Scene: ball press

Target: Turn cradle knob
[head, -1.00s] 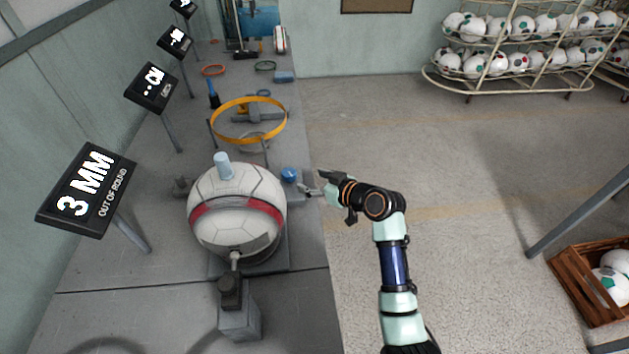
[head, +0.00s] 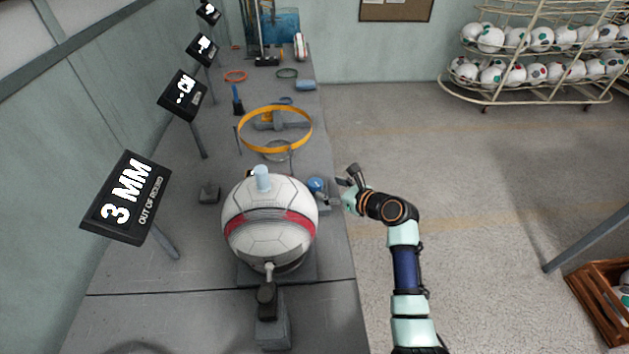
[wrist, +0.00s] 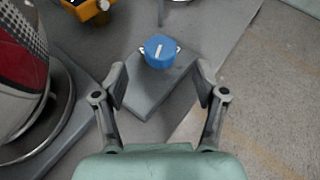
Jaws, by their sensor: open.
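The cradle knob (wrist: 160,52) is a round blue knob with a white line on top, at the far end of a grey block (wrist: 152,88) in the wrist view. In the head view the blue knob (head: 316,185) is just right of the ball. My gripper (wrist: 160,80) is open and empty, its two fingers spread on either side of the block. The knob lies a little beyond the fingertips, apart from them. In the head view my gripper (head: 345,185) is right of the knob, by the bench edge.
The white ball with a red band (head: 268,232) sits on its cradle, left of the knob. A yellow ring (head: 240,135) stands beyond it. A sign reading 3 MM (head: 125,198) is at left. Open floor lies right of the bench.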

